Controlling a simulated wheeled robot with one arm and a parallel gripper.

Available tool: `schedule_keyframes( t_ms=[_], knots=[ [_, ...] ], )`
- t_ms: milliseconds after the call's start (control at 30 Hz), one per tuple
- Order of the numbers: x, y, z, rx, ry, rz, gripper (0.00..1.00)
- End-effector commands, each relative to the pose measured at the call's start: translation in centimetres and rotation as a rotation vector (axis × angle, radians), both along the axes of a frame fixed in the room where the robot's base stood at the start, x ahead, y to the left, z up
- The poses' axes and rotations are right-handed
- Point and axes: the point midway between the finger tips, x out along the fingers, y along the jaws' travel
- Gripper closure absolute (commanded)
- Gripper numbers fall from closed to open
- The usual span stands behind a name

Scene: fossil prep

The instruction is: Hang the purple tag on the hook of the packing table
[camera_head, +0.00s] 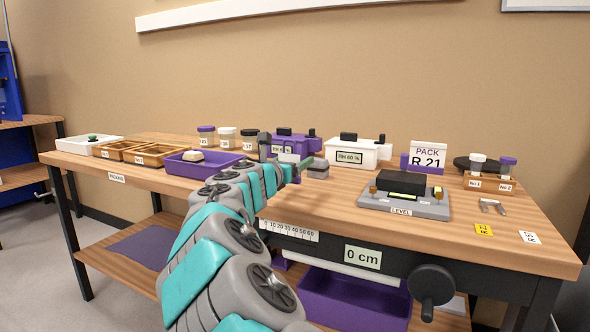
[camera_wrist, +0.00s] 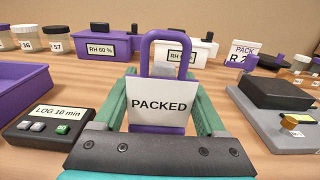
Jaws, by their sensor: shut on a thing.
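My gripper (camera_wrist: 160,98) is shut on the purple tag (camera_wrist: 150,48), between its teal fingers. The tag has a tall open loop at the top and a white "PACKED" label on its front. It is held upright above the packing table (camera_head: 490,230). In the head view my gripper (camera_head: 292,162) is over the middle of the table, and the tag is mostly hidden by the arm there. I cannot make out the hook of the table in either view.
A purple tray (camera_head: 172,165) stands left of my gripper. A LOG timer (camera_wrist: 52,122) is close on the left in the wrist view. A levelling stand (camera_head: 430,208) is to the right. Purple and white RH boxes (camera_head: 370,153) stand behind. A crank wheel (camera_head: 432,284) juts from the front.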

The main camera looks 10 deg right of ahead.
Motion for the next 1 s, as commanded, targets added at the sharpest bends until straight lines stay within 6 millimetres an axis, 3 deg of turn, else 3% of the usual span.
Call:
schedule_keyframes(
  t_ms=[700, 1000],
  knots=[
    [-11.1, 7.9, 1.4, -0.001, -0.001, 0.000, 0.79],
    [-13.0, 9.2, 1.6, 0.000, 0.000, -0.002, 0.79]
  ],
)
